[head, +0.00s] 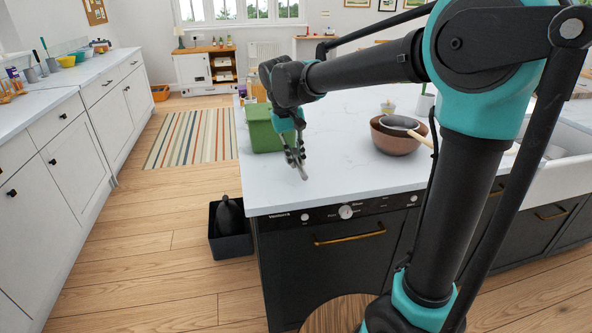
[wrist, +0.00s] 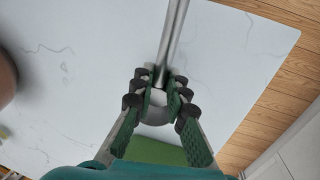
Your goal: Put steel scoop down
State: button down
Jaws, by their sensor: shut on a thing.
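The steel scoop (wrist: 175,42) is a thin grey metal rod in the wrist view, running up from between my fingertips. A rounded grey part (wrist: 157,107) shows between the fingers. My gripper (wrist: 160,84) is shut on the scoop. In the head view my gripper (head: 295,155) points down over the front left corner of the white countertop (head: 330,185). Only a short grey end of the scoop (head: 304,173) shows there. I cannot tell whether the scoop touches the counter.
A green box (head: 259,130) stands on the counter just left of my gripper. A brown bowl (head: 395,143) with a dark pan (head: 399,122) in it sits to the right. The counter between gripper and bowl is clear. A black bin (head: 231,241) stands on the floor below the left edge.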

jog(key=shift+f, duration=2.15)
jog(key=shift+f, duration=0.1)
jog(key=c, duration=1.5)
grip_release()
notch_tip(320, 180, up, 12)
jog(key=a, duration=0.2)
jog(key=shift+s, duration=0.3)
jog(key=shift+a, duration=0.1)
